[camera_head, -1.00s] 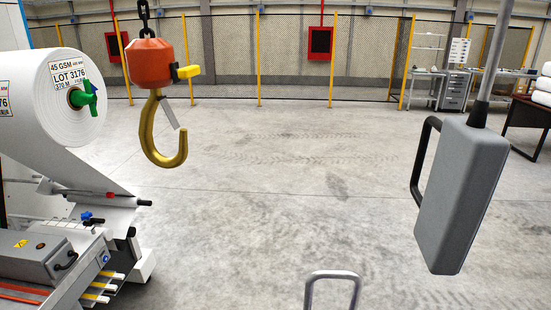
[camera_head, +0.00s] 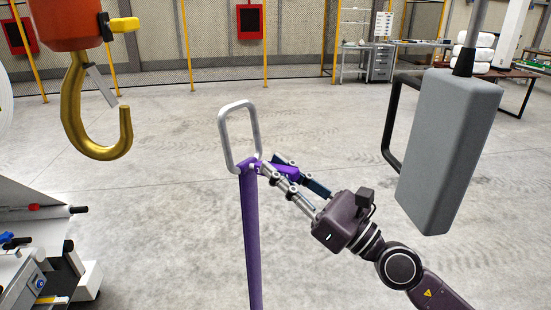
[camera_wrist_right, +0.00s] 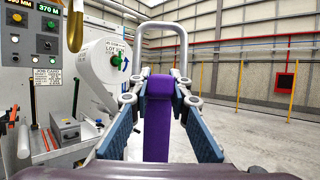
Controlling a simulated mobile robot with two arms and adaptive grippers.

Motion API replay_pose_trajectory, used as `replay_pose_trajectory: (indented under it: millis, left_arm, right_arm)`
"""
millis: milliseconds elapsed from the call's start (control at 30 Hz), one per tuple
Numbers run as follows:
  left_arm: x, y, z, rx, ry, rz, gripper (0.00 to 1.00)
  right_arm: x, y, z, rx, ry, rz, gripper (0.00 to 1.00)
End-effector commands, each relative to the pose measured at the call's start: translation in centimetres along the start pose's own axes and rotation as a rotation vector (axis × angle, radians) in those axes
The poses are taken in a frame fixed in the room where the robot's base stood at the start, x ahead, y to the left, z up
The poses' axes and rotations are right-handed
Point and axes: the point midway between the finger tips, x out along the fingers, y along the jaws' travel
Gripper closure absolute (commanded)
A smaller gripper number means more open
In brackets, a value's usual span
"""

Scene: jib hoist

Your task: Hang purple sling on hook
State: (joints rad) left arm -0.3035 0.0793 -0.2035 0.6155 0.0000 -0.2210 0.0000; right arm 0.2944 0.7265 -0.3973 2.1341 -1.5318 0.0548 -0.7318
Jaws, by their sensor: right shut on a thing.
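The yellow hook (camera_head: 95,125) hangs under its orange block (camera_head: 65,22) at the upper left of the head view, its open tip toward the right. The purple sling (camera_head: 251,240) hangs down from a silver metal ring (camera_head: 238,135), which stands upright above it. My right gripper (camera_head: 268,172) is shut on the sling just below the ring, to the right of the hook and lower than it. In the right wrist view the sling (camera_wrist_right: 158,125) sits between the fingers, with the ring (camera_wrist_right: 162,28) beyond. The ring and hook are apart. My left gripper is not in view.
A grey hanging box with a black handle (camera_head: 450,145) is at the right, near my right arm. A machine (camera_head: 45,260) stands at the lower left, below the hook. Fence, shelves and a table are far back. The floor between is clear.

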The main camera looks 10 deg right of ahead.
Motion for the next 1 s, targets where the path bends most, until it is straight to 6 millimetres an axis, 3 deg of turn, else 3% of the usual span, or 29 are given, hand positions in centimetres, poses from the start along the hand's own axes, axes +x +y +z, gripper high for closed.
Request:
replay_pose_trajectory:
  millis: [200, 400, 633, 1000]
  left_arm:
    - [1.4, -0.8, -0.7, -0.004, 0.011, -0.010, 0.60]
    - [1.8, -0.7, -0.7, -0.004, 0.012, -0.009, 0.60]
    - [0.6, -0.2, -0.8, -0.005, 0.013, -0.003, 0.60]
    - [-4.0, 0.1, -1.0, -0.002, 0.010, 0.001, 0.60]
  right_arm:
    - [0.2, 3.4, 6.0, 0.064, 0.030, 0.200, 1.00]
    - [-0.6, 5.9, 8.7, 0.105, 0.052, 0.301, 1.00]
    - [-0.1, 7.0, 9.2, 0.118, 0.058, 0.322, 1.00]
    - [2.9, 10.1, 8.0, 0.119, 0.056, 0.322, 1.00]
